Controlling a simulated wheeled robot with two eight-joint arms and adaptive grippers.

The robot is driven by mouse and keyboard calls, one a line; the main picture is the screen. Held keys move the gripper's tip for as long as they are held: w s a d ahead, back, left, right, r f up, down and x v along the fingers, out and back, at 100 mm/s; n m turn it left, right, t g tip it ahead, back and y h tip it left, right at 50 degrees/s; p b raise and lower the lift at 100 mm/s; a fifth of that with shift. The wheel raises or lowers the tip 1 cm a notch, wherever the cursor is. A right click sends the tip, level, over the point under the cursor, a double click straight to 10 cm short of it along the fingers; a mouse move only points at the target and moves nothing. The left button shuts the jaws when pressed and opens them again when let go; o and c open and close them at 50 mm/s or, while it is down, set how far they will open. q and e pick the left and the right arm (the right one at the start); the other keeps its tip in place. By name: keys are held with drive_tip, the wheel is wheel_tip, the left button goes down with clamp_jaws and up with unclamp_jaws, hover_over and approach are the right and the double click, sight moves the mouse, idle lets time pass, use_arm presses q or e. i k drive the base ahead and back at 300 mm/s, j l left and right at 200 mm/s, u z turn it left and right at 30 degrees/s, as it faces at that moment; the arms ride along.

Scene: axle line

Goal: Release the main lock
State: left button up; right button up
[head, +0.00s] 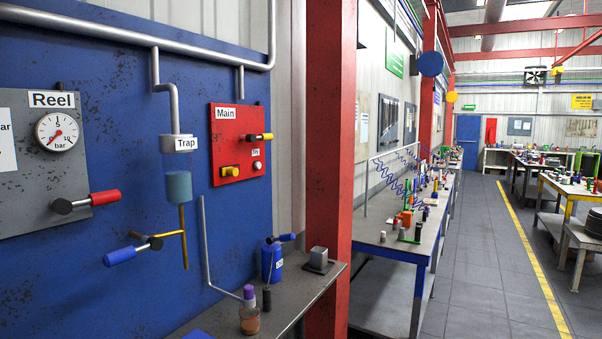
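The red panel labelled Main (222,144) is mounted on the blue wall board, left of the red post. A lever with a yellow handle (262,137) sticks out to the right on it, about level. Below it on the left is a yellow knob-like part (231,171). To its right is a small white round button or lamp (257,166) under a small label that is hard to read. I cannot tell which part is the lock. Neither of my grippers is in view.
The Reel panel (20,205) at left has a gauge (57,132) and a red-handled lever (104,197). Under the Trap label (186,143) are a teal cup (178,186) and a blue-handled valve (122,256). A narrow shelf (300,283) holds small items. The aisle at right is clear.

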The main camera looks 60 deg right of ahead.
sight(231, 171)
drive_tip(key=z, duration=1.5)
